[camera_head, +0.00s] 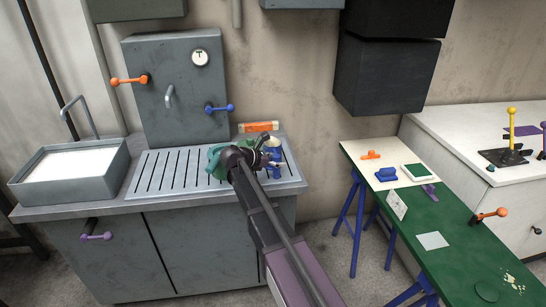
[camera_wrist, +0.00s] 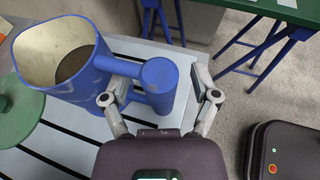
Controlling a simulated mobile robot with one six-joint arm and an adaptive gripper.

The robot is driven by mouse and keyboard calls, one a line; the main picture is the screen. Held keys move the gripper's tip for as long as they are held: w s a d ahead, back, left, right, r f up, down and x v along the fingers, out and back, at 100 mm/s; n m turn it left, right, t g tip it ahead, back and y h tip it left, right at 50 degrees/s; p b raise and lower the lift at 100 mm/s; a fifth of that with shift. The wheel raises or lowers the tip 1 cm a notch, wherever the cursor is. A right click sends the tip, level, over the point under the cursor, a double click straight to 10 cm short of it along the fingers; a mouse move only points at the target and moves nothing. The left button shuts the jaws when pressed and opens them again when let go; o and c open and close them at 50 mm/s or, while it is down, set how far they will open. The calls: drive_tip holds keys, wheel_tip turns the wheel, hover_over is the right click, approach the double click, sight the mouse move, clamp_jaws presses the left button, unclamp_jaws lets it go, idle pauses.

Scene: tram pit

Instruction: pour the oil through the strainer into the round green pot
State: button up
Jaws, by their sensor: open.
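A blue jug (camera_wrist: 98,82) with a cream inside stands on the slatted drainer, with dark contents visible in it. It also shows in the head view (camera_head: 276,158), partly behind my arm. My gripper (camera_wrist: 160,97) is open, with one finger on each side of the jug's blue handle; I cannot tell whether they touch it. In the head view my gripper (camera_head: 264,156) is over the right part of the drainer. A round green thing (camera_wrist: 22,115) is cut off at the left of the wrist view. A green thing (camera_head: 214,160) shows left of my gripper in the head view. I cannot make out the strainer.
The slatted drainer (camera_head: 165,178) is clear on its left, beside a sink (camera_head: 75,163). An orange box (camera_head: 258,127) lies behind the jug. A grey cabinet (camera_head: 178,95) with levers rises behind the drainer. A green-topped table (camera_head: 440,215) stands to the right, across a floor gap.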

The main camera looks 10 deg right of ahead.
sight(277, 155)
clamp_jaws()
drive_tip(key=shift+r, duration=0.1)
idle(0.4)
wheel_tip(277, 155, up, 3)
drive_tip(key=p, duration=0.3)
drive_tip(key=shift+r, duration=0.15)
drive_tip(key=s+d+r+p, duration=0.1)
drive_tip(key=s+p, duration=0.1)
drive_tip(key=s, duration=1.4)
drive_tip(key=shift+r, duration=0.25)
drive_tip(key=c, duration=0.8)
unclamp_jaws()
drive_tip(key=shift+c, duration=0.2)
clamp_jaws()
